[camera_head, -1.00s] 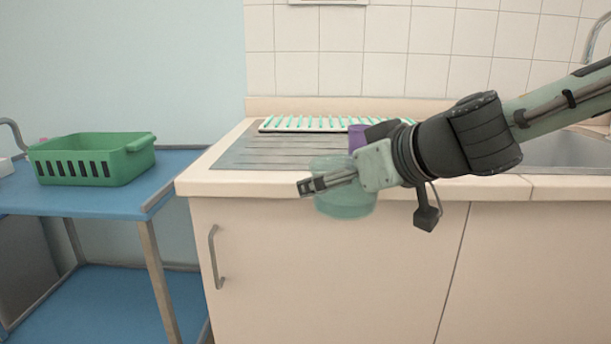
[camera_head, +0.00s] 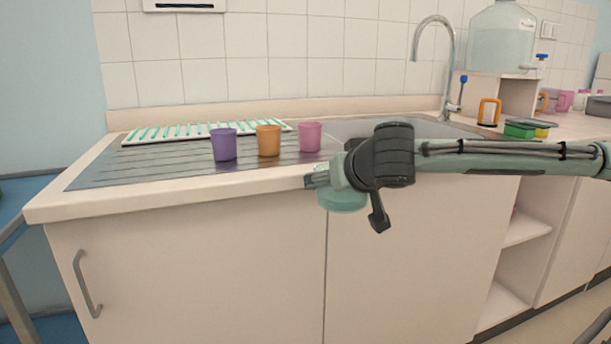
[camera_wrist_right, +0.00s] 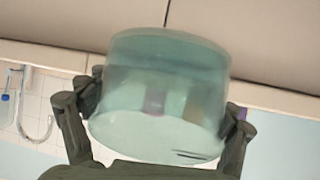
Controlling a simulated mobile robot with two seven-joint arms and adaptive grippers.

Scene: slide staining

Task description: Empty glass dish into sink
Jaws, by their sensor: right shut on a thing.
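The glass dish (camera_head: 343,202) is pale green and see-through. My right gripper (camera_head: 312,181) is shut on it and holds it in front of the counter's front edge, near the sink. In the right wrist view the dish (camera_wrist_right: 160,95) fills the middle, with a finger of the gripper (camera_wrist_right: 158,130) on each side. Whether it holds liquid is hard to tell. The sink (camera_head: 350,130) is a grey steel basin set in the counter, partly hidden behind my right arm. My left gripper is not in view.
A purple cup (camera_head: 224,145), an orange cup (camera_head: 268,140) and a pink cup (camera_head: 311,137) stand on the drainboard (camera_head: 130,163) left of the sink. A white rack (camera_head: 170,133) with green pegs lies behind them. A curved tap (camera_head: 446,70) rises behind the sink.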

